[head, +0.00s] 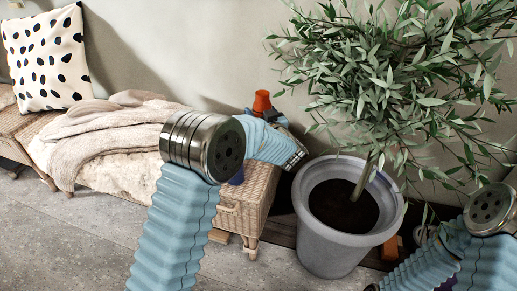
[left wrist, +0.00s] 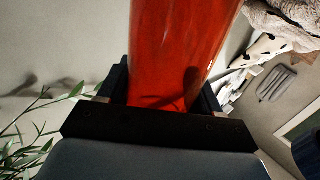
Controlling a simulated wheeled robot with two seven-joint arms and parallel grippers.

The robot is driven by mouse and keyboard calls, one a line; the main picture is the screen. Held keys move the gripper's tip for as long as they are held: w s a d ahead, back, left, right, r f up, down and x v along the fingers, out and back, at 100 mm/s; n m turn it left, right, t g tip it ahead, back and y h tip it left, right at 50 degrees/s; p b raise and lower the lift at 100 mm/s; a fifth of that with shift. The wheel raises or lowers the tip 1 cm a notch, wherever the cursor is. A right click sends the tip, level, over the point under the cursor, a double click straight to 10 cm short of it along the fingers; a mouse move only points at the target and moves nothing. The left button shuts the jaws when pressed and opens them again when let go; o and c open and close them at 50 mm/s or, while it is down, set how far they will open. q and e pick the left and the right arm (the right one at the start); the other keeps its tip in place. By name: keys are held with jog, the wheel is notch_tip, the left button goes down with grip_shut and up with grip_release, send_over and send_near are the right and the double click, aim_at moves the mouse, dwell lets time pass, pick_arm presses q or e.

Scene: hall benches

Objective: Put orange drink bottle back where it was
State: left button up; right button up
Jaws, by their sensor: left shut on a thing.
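The orange drink bottle (head: 261,102) shows as an orange-red shape just above the end of the wicker bench (head: 262,196) in the head view. In the left wrist view the bottle (left wrist: 180,50) fills the upper middle, between two dark fingers. My left gripper (left wrist: 160,92) is shut on it. In the head view my left gripper (head: 266,115) is partly hidden by my own arm, and so is the lower part of the bottle. I cannot tell whether the bottle touches the bench. My right arm enters at the lower right, but its gripper is not in view.
A large grey pot (head: 332,254) with a leafy plant (head: 390,75) stands right of the bench. A beige blanket (head: 105,135) and a spotted cushion (head: 45,58) lie to the left. A small orange object (head: 391,248) is low beside the pot. Grey floor is clear at left.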

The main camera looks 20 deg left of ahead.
pick_arm(q)
notch_tip(320, 180, down, 9)
jog(key=shift+r+b, duration=0.15)
jog(key=shift+b, duration=0.25)
jog(key=shift+f, duration=0.2)
jog(key=o, duration=1.2)
jog(key=shift+r, duration=0.15)
jog(key=shift+s+d+r, duration=0.1)
jog(key=shift+s, duration=0.05)
jog(key=v, duration=1.1)
jog(key=shift+s+d, duration=0.15)
jog(key=shift+s, duration=0.15)
